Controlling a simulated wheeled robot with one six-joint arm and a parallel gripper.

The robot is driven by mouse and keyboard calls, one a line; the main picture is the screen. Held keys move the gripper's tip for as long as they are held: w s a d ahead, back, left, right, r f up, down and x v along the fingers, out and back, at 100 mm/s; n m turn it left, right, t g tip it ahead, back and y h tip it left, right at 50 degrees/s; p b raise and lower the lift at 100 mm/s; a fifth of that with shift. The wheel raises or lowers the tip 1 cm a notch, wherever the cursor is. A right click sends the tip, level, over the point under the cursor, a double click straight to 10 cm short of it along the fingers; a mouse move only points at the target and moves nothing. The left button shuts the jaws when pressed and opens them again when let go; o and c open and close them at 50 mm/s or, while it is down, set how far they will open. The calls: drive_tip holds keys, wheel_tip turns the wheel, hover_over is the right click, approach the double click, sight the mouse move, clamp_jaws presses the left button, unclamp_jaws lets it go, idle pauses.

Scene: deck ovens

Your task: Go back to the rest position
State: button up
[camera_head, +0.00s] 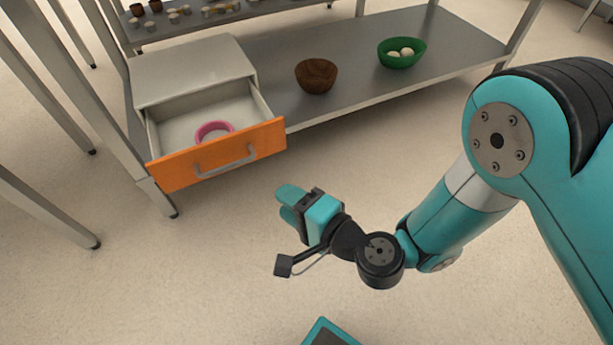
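My gripper (287,206) is in the middle of the view, held in the air over the floor, in front of the open drawer and to the right of its handle. It touches nothing that I can see. Its teal fingers lie close together in this view, and I cannot tell whether there is a gap between them. My arm comes in from the right side. The drawer (217,155) has an orange front with a grey handle and is pulled out. A pink ring-shaped thing (214,129) lies inside it.
A metal shelf (350,62) holds a brown bowl (316,76) and a green bowl (402,54) with pale round pieces inside. Several small items stand on the upper shelf. Metal legs stand at the left. The floor (180,280) in front is clear.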

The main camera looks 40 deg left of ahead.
drive_tip(key=w+d+r+n+g+h+p, duration=0.1)
drive_tip(key=w+d+r+n+g+h, duration=0.25)
drive_tip(key=r, duration=0.65)
drive_tip(key=w+d+r+n+p, duration=0.1)
drive_tip(key=w+d+r+n, duration=0.1)
drive_tip(key=d+r+n, duration=0.55)
drive_tip(key=s+d+r+m+t+h+p, duration=0.1)
drive_tip(key=s+d+r+h, duration=0.15)
drive_tip(key=d, duration=0.55)
drive_tip(key=s+d+r+t+h, duration=0.1)
drive_tip(key=d+r+h, duration=0.25)
drive_tip(key=d, duration=0.55)
drive_tip(key=s+d+r+m+h+p, duration=0.1)
drive_tip(key=s+d+r+h, duration=0.15)
drive_tip(key=d, duration=0.55)
wheel_tip(320, 180, up, 39)
drive_tip(key=w+p, duration=0.1)
drive_tip(key=p, duration=3.7)
drive_tip(key=shift+a+f, duration=0.1)
drive_tip(key=shift+f, duration=0.05)
